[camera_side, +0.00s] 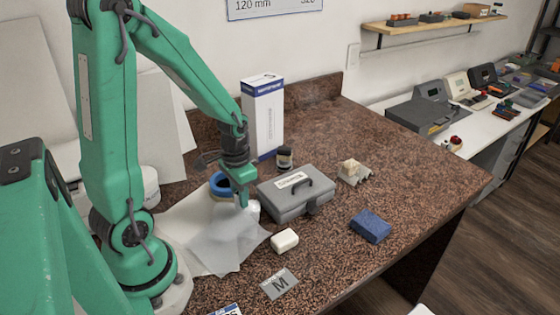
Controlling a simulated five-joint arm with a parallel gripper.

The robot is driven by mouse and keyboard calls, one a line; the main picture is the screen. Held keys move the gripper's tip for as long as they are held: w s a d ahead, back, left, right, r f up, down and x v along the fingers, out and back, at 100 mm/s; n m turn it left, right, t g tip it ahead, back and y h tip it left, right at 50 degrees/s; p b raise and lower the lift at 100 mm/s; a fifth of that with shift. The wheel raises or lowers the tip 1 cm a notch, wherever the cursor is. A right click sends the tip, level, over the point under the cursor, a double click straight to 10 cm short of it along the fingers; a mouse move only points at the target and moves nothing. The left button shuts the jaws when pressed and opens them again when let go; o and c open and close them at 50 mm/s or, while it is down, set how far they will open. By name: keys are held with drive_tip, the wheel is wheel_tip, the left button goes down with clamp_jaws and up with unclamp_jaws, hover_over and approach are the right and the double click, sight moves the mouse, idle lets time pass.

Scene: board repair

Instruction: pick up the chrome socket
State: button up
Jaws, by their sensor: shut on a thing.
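My gripper (243,202) is low over the table, pointing down, between the blue ring and the grey case. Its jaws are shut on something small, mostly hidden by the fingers. A small pale thing (254,210) shows right at the fingertips; it is too small to tell whether this is the chrome socket. I cannot make out a chrome socket clearly anywhere else on the table.
The grey case (290,205) stands close right of my gripper, the blue ring (218,184) close left. Behind are a tall white-blue box (265,120) and jar (285,158).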

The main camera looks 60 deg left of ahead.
drive_tip(key=s+d+r, duration=0.2)
drive_tip(key=d+r, duration=0.5)
drive_tip(key=d, duration=0.4)
drive_tip(key=shift+s+d, duration=0.2)
idle(0.4)
